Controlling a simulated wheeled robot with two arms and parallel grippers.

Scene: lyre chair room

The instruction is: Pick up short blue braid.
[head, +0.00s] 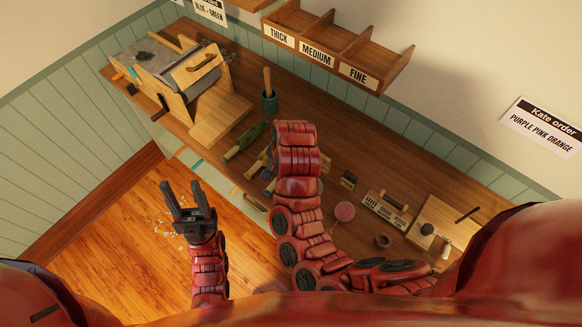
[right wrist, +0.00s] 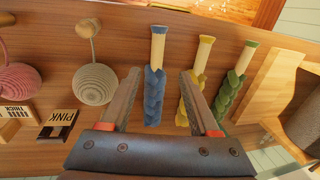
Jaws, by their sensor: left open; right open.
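The short blue braid (right wrist: 154,95) has a pale wooden end and lies on the wooden bench in the right wrist view. My right gripper (right wrist: 160,74) is open, with one finger on each side of the blue braid in that picture. I cannot tell how far above it the fingers are. A yellow braid (right wrist: 190,100) lies beside it, partly behind the right-hand finger, and a green braid (right wrist: 232,92) lies beyond. In the head view my right arm hides the right gripper and most of the blue braid. My left gripper (head: 182,187) is open and empty over the floor.
A wooden machine (head: 185,80) stands at the bench's far left. A labelled shelf (head: 335,48) hangs on the back wall.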

